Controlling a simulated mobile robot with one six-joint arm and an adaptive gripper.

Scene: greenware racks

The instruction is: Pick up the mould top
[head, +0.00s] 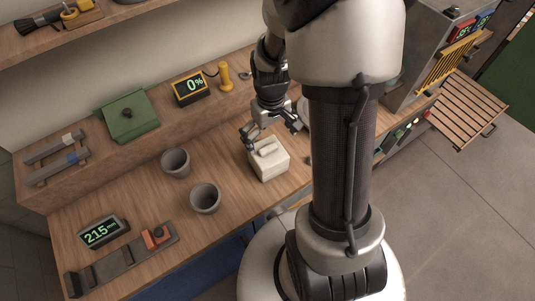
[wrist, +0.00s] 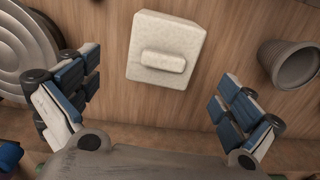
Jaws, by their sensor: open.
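The mould top (head: 267,149) is a cream block with a raised bar-shaped handle on its upper face, seen near the middle of the workbench in the head view. In the wrist view the mould top (wrist: 165,64) shows from above, with its handle near its centre. In the head view it sits on a cream mould body; the seam between them is hard to make out. My gripper (head: 272,135) is open and empty, just above and behind the mould. In the wrist view the fingers of my gripper (wrist: 158,103) are spread wide on either side, apart from the block.
Two grey cups (head: 175,163) (head: 205,198) stand left of the mould; one cup (wrist: 291,64) shows at right in the wrist view. A ringed grey disc (wrist: 25,50) is at left there. A green box (head: 128,117) and a display (head: 190,89) stand on the rear ledge.

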